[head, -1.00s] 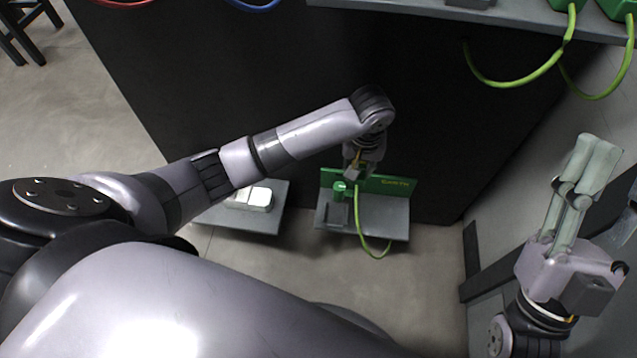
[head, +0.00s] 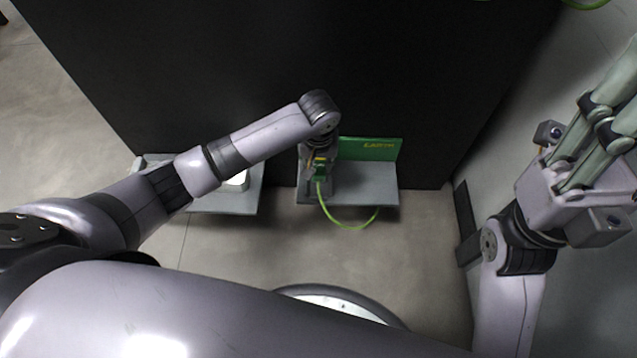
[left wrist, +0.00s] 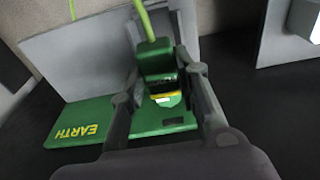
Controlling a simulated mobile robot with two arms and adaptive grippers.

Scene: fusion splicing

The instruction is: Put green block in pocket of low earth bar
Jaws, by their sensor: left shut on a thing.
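The green block (left wrist: 155,60), with a yellow-green cable from its end, is between the fingers of my left gripper (left wrist: 165,82) in the left wrist view. My left gripper is shut on it. In the head view the block (head: 320,170) is at the left part of the low earth bar (head: 372,185), a grey shelf with a green back plate (head: 368,149) marked EARTH. A grey raised piece (left wrist: 184,22) stands close beside the block. The pocket is mostly hidden, and I cannot tell if the block is inside it. My right gripper (head: 620,85) is raised, away from the bar, its fingertips cut off.
A second grey shelf (head: 240,203) with a white item (head: 237,182) is left of the earth bar, partly under my left arm. A black panel (head: 430,80) rises behind both. The cable (head: 345,225) hangs in a loop off the front edge.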

